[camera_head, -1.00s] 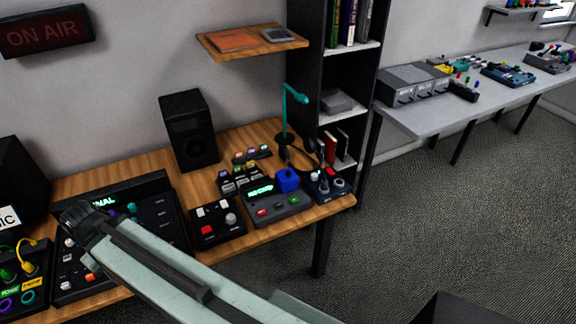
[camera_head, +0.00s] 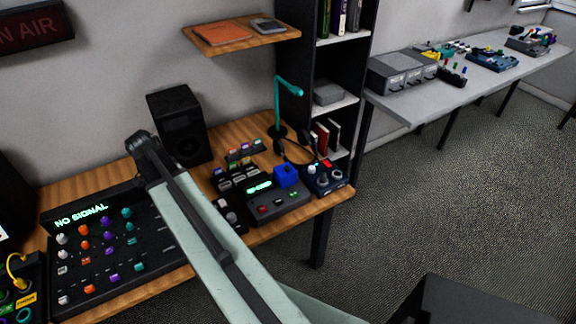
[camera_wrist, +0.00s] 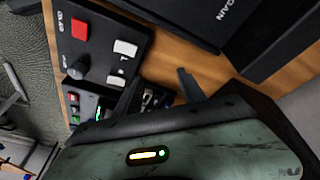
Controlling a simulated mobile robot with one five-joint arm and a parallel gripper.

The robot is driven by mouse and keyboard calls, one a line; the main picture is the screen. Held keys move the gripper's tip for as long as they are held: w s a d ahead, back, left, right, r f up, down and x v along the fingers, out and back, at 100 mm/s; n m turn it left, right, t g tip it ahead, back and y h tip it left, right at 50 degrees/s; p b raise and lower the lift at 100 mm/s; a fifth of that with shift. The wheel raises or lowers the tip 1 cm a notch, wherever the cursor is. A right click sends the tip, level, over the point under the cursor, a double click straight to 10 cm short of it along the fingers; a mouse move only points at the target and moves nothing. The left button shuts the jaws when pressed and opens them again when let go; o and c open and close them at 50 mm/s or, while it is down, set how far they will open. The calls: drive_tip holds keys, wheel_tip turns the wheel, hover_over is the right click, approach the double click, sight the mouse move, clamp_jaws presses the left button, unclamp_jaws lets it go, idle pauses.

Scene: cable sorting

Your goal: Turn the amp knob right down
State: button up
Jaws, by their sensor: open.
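I cannot tell for sure which control is the amp knob. In the wrist view a dark control box (camera_wrist: 105,30) has a red button, two white buttons and a round grey knob (camera_wrist: 77,68). In the head view my arm hides most of this box. My gripper (camera_head: 143,143) is above the wooden desk, in front of the black speaker (camera_head: 180,125), touching nothing that I can see. Its two dark fingers (camera_wrist: 160,88) stand apart and empty in the wrist view, with the grey knob off to their left.
A mixer panel (camera_head: 150,243) with many coloured knobs and a "NO SIGNAL" display lies at left. A console with a green display (camera_head: 275,209), a blue block (camera_head: 286,175) and a teal lamp (camera_head: 277,100) crowd the desk's right part. Open floor lies to the right.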

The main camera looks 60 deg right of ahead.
drive_tip(key=s+d+m+g, duration=0.1)
drive_tip(key=s+d+m, duration=0.3)
drive_tip(key=d, duration=0.6)
drive_tip(key=s+d+m, duration=0.1)
drive_tip(key=s+d, duration=0.6)
drive_tip(key=d, duration=0.2)
drive_tip(key=m+g, duration=0.2)
drive_tip(key=m, duration=0.3)
approach(311, 167)
drive_tip(key=shift+s+d+f+b, duration=0.4)
drive_tip(key=shift+s+f+b, duration=0.1)
drive_tip(key=shift+f, duration=0.25)
drive_tip(key=b+x, duration=0.6)
drive_tip(key=x, duration=0.1)
drive_tip(key=shift+w+a, duration=0.1)
drive_tip(key=shift+r, duration=0.1)
clamp_jaws()
drive_tip(key=shift+a, duration=0.15)
